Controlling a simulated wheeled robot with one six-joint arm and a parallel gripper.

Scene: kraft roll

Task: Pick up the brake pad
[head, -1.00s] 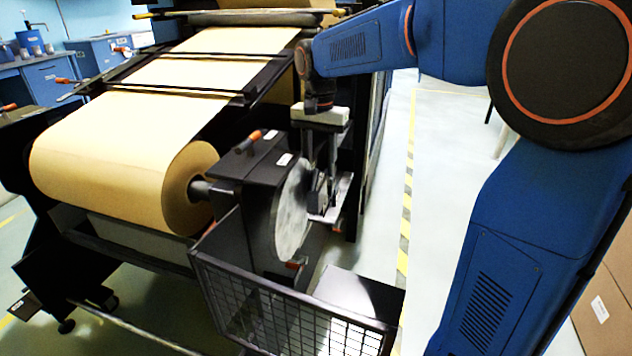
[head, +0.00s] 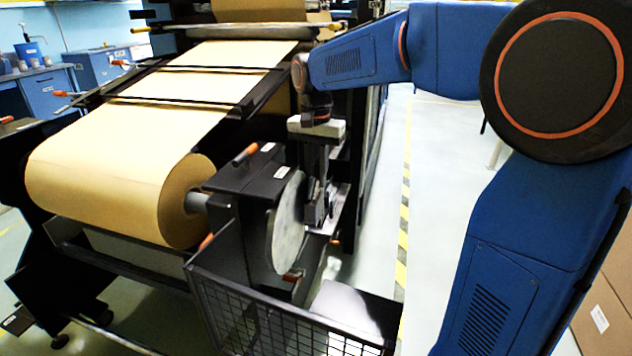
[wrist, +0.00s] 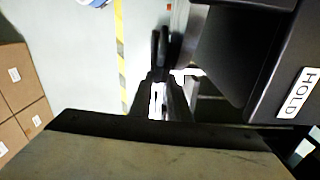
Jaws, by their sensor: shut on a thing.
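In the head view my gripper (head: 316,205) hangs down beside the right face of the grey brake disc (head: 286,235). Its fingers are together on a small dark piece, which I take to be the brake pad (head: 311,214). In the wrist view my gripper (wrist: 160,72) points away from the camera, and the dark pad (wrist: 161,46) shows at the fingertips, close to the disc edge (wrist: 181,35). The fingers hide part of the pad. I cannot tell whether the pad touches the disc or its holder.
The black brake housing (head: 252,185) stands left of the disc, beside the kraft roll (head: 110,185). A black mesh guard (head: 285,325) stands in front. Cardboard boxes (head: 603,300) stand at far right.

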